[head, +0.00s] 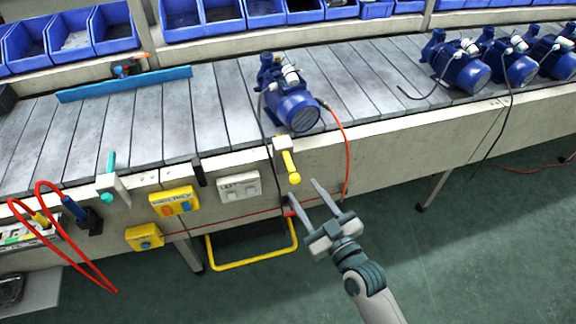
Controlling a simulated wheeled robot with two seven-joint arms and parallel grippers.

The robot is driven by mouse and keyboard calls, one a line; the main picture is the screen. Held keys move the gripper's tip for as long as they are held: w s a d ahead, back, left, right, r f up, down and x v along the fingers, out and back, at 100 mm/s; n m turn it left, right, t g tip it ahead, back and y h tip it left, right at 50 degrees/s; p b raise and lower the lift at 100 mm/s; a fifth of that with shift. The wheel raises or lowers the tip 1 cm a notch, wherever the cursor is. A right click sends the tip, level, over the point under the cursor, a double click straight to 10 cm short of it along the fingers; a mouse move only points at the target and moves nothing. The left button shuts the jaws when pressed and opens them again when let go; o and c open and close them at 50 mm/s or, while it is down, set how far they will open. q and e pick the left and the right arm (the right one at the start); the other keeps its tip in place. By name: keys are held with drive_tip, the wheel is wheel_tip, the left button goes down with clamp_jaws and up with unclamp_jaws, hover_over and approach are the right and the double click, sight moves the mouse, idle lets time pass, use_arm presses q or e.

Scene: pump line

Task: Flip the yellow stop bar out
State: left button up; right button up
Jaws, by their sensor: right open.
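A yellow bar with a ball end (290,163) sits on a white bracket at the conveyor's front edge and slants down. A yellow U-shaped bar (252,264) hangs lower, in front of a dark panel under the conveyor. I cannot tell from the picture which of the two is the stop bar. My right gripper (304,191) is open and empty. Its fingertips are just below and right of the ball end, apart from it as far as I can see. My left gripper is not in view.
A blue pump (290,98) stands on the slatted conveyor (205,115) behind the bracket, with an orange-red hose (345,140) hanging at its right. Several pumps stand at the far right. A yellow button box (174,201) and a white socket (240,187) are on the front face.

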sight(292, 174)
drive_tip(key=p+x, duration=0.1)
drive_tip(key=x, duration=0.7)
drive_tip(key=shift+w+a, duration=0.15)
drive_tip(key=shift+w, duration=0.15)
drive_tip(key=shift+w+a, duration=0.35)
drive_tip(key=shift+w, duration=0.25)
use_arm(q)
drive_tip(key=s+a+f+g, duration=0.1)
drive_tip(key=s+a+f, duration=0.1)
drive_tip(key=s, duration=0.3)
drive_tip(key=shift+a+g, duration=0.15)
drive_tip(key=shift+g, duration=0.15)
